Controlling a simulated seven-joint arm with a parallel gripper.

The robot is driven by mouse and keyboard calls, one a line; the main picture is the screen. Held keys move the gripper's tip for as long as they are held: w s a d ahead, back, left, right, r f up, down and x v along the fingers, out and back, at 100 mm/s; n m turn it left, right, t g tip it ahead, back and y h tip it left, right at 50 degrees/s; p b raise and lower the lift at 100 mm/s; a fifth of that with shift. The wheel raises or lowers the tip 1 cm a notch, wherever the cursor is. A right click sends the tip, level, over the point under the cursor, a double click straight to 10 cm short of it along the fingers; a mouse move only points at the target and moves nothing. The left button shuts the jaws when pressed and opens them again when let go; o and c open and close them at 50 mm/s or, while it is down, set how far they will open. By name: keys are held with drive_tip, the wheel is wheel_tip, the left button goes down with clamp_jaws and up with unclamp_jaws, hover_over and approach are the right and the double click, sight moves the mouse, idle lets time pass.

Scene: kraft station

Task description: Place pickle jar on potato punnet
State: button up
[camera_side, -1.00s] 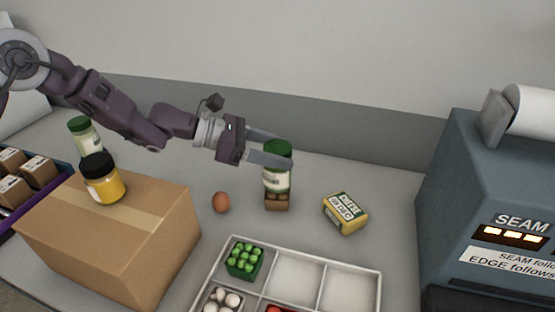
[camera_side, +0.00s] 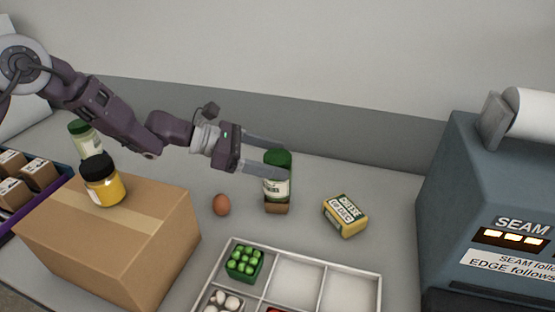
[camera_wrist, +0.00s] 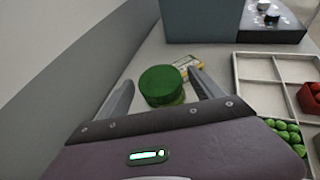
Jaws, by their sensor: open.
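The pickle jar (camera_side: 277,187), with a green lid and pale label, stands upright on the small brown potato punnet (camera_side: 275,209). The jar hides most of the punnet's contents. My gripper (camera_side: 284,161) is open, with its two fingers around the jar near its lid. In the wrist view the green lid (camera_wrist: 161,80) lies between my spread fingers (camera_wrist: 163,74), with a gap visible at the right finger. The punnet is hidden there beneath the jar.
A brown egg (camera_side: 221,205) stands left of the punnet, a cheese pack (camera_side: 345,215) right. A divided tray (camera_side: 318,266) lies in front. A cardboard box (camera_side: 112,236) bears a yellow jar (camera_side: 104,188); another green-lidded jar (camera_side: 80,132) stands behind it. The seam machine (camera_side: 490,215) is right.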

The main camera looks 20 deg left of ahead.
drive_tip(key=v, duration=1.1)
drive_tip(key=shift+r, duration=0.1)
drive_tip(key=s+r+m+g+y, duration=0.25)
drive_tip(key=s+r+m, duration=0.35)
drive_tip(key=s, duration=0.5)
drive_tip(key=s+r+m+g+y, duration=0.1)
drive_tip(key=s+r+m+y, duration=0.25)
drive_tip(key=s+m, duration=0.55)
drive_tip(key=s+a+m+t+y, duration=0.3)
drive_tip(key=s+a+m+y, duration=0.3)
drive_tip(key=s+a, duration=0.8)
drive_tip(key=shift+s+f+m+t+y, duration=0.3)
drive_tip(key=shift+s+f+m+t, duration=0.1)
drive_tip(key=shift+s+m, duration=0.25)
